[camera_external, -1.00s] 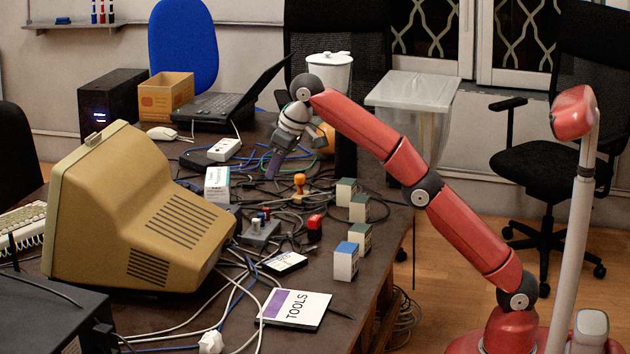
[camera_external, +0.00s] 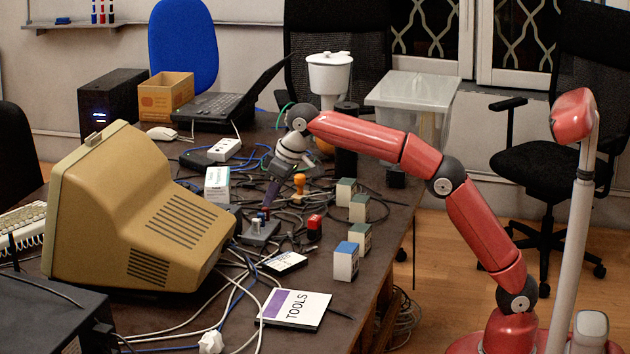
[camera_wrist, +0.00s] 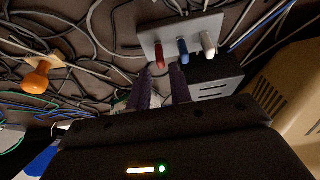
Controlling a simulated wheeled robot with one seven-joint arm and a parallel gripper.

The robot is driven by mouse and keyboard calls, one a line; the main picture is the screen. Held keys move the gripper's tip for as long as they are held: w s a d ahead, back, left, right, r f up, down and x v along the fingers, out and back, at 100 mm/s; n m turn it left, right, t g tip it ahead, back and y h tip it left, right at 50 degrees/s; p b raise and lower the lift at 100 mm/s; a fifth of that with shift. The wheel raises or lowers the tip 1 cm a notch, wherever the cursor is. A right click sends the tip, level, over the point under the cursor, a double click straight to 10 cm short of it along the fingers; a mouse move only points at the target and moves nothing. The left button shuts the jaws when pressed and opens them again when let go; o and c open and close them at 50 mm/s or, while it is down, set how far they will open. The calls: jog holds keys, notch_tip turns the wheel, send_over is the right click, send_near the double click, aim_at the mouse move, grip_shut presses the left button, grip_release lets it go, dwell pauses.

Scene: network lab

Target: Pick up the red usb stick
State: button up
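The red usb stick (camera_wrist: 160,54) stands in a grey holder (camera_wrist: 150,36), beside a blue stick (camera_wrist: 183,49) and a white stick (camera_wrist: 208,43). My gripper (camera_wrist: 163,76) is open, with a gap between its two purple fingers. In the wrist view the red stick appears in line with that gap, just past the fingertips; I cannot tell whether they reach around it. In the external view my gripper (camera_external: 269,199) points down just above the holder (camera_external: 260,232), and its fingertips partly hide the red stick.
The beige monitor (camera_external: 150,215) stands close left of the holder. A TOOLS booklet (camera_external: 295,309) lies towards the front.

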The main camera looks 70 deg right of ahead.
aim_at(266, 210)
jog(key=b+x, duration=0.1)
jog(key=x, duration=0.4)
grip_shut()
